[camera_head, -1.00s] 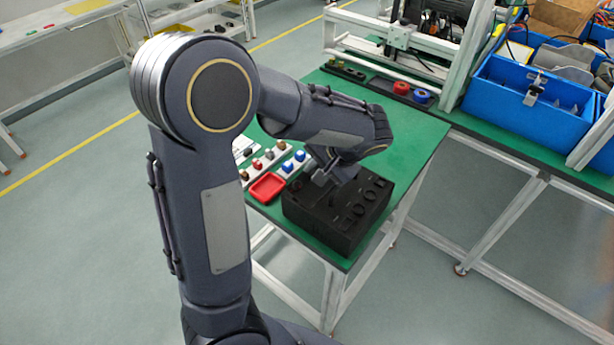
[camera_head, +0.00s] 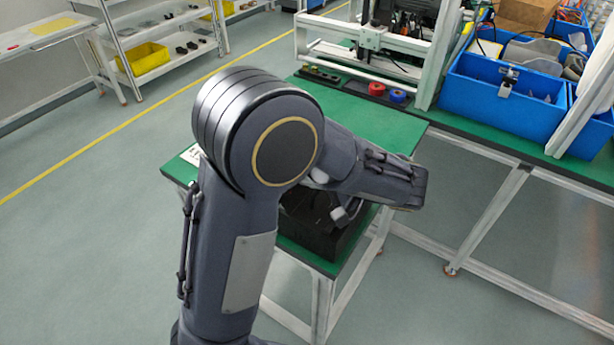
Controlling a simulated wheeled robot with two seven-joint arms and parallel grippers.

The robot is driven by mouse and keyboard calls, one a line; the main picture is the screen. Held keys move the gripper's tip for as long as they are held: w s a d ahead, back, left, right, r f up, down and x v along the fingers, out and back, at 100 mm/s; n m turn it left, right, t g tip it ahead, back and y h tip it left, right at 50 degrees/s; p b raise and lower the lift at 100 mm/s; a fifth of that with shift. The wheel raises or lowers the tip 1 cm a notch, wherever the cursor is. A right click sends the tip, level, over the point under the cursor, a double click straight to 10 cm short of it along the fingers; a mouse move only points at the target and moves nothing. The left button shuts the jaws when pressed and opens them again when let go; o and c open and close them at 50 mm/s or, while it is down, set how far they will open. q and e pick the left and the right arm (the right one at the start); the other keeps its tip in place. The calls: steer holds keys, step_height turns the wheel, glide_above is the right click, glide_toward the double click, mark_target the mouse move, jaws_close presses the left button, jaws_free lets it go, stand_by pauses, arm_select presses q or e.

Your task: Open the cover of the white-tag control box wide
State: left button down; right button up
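A black box (camera_head: 330,242) sits on the near end of the green-topped table. My arm covers much of it, and only its front side and part of its top show. No white tag can be made out on it, and I cannot tell how its cover stands. My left gripper (camera_head: 345,213) is low over the top of the box, below my forearm. Its fingers are small and mostly hidden, so whether they are open, or touch the box, cannot be told. My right gripper is not in view.
The green table (camera_head: 380,122) is clear behind my arm. Red (camera_head: 377,89) and blue (camera_head: 398,96) round parts lie at its back edge. A blue bin (camera_head: 500,100) stands on the bench at right. A white sheet (camera_head: 191,154) shows at the table's left edge.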

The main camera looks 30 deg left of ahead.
arm_select(q)
steer(key=shift+f, duration=0.1)
stand_by(0.3)
steer(key=c, duration=1.4)
jaws_free()
